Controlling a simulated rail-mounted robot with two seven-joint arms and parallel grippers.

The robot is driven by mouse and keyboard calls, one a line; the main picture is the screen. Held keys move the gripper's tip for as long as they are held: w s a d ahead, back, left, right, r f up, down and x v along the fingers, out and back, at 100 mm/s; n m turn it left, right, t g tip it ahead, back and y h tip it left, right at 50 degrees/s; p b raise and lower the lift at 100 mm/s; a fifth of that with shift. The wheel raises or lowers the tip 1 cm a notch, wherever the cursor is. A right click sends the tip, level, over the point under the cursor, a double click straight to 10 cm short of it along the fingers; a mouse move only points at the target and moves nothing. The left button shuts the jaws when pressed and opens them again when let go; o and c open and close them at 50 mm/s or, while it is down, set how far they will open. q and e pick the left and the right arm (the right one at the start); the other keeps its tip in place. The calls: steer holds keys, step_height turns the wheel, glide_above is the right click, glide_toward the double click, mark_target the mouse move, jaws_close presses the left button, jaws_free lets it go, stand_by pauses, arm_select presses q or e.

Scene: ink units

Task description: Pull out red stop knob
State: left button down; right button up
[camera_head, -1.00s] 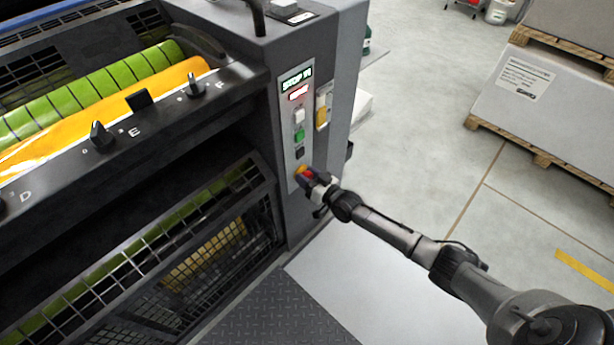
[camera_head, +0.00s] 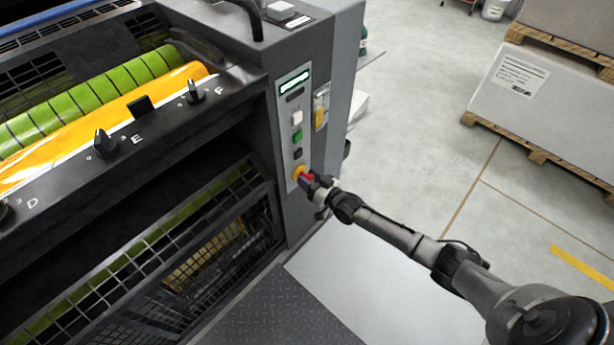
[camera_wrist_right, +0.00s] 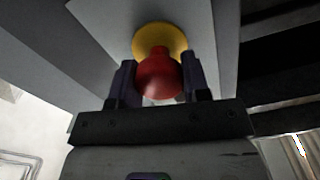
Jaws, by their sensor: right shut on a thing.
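The red stop knob (camera_wrist_right: 158,76) sits in front of its yellow round base (camera_wrist_right: 160,38) on the light control panel. In the right wrist view a red neck shows between the knob's head and the base. My right gripper (camera_wrist_right: 158,80) is shut on the knob, with one dark finger on each side. In the head view the right gripper (camera_head: 308,180) reaches the lower part of the panel (camera_head: 288,120) from the right and hides most of the knob. The yellow base (camera_head: 298,171) shows just beside the fingers. My left gripper is not in view.
Above the knob the panel carries a lit green display (camera_head: 294,83), a white button (camera_head: 297,117) and a green button (camera_head: 298,136). A yellow-and-white switch (camera_head: 320,116) is on the side face.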

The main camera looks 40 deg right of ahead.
steer(key=o, duration=1.2)
steer(key=shift+s, duration=0.2)
steer(key=shift+o, duration=0.4)
steer(key=shift+w, duration=0.1)
steer(key=shift+s+r+p, duration=0.1)
steer(key=shift+s+p, duration=0.3)
steer(key=shift+s, duration=0.15)
steer(key=s+d+p, duration=0.1)
steer(key=s+p, duration=0.4)
steer(key=s, duration=0.7)
steer(key=shift+s+d, duration=0.35)
